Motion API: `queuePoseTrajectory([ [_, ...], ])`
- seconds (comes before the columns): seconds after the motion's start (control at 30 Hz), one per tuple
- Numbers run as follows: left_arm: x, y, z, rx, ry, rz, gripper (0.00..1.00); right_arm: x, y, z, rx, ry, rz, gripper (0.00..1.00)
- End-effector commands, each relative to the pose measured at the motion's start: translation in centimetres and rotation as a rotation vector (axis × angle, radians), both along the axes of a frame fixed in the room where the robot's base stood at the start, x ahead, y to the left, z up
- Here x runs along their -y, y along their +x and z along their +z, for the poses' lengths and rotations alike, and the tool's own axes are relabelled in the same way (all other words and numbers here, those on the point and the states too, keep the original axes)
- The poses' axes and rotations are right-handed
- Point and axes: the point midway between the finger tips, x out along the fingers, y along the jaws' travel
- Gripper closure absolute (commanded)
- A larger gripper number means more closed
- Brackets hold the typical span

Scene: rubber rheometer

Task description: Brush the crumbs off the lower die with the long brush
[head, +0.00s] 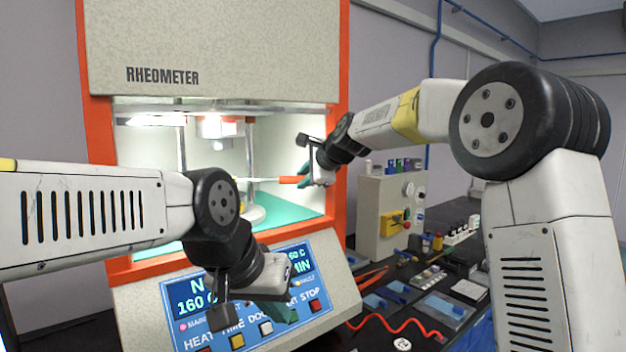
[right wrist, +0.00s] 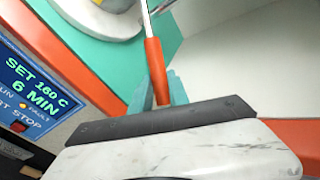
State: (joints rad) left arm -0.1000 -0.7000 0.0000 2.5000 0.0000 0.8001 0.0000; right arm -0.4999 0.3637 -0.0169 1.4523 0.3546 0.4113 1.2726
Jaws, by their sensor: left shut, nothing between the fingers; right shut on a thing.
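My right gripper (head: 303,172) is shut on the orange handle of the long brush (head: 291,180), at the right side of the rheometer's open chamber. The brush points left into the chamber. In the right wrist view the brush handle (right wrist: 156,70) runs up from between the teal fingers and its thin shaft leaves the top edge; the bristles are not clear. A pale round part (head: 254,214), probably the lower die or its base, stands on the chamber floor below the shaft; a pale round part (right wrist: 98,14) also shows in the right wrist view. I cannot make out crumbs. My left gripper (head: 285,312) is shut and empty before the control panel.
The orange chamber frame (head: 337,150) stands close beside my right gripper. Upright posts and a lit upper part (head: 216,127) are inside. The control panel (head: 335,285) slopes below. A beige box (head: 372,215) and a cluttered dark bench are at the right.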

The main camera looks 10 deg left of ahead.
Motion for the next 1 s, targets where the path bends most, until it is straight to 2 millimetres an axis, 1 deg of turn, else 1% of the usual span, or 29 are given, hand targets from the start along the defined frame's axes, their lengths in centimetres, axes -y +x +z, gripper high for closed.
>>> queuePoseTrajectory([
  [0.3, 0.0, 0.0, 0.0, 0.000, 0.000, 0.000, 1.00, -1.7, 1.4, 0.0, 0.000, -0.001, 0.002, 1.00],
  [0.5, 0.0, 0.0, 0.0, 0.000, 0.000, 0.000, 1.00, -2.2, 1.9, 0.0, 0.000, -0.001, 0.001, 1.00],
  [0.67, 0.0, 0.0, 0.0, 0.000, 0.000, 0.000, 1.00, -1.9, 1.6, 0.1, 0.000, 0.000, 0.000, 1.00],
  [1.0, 0.0, 0.0, 0.0, 0.000, 0.000, 0.000, 1.00, -0.3, 0.1, 0.1, -0.001, 0.000, 0.001, 1.00],
])
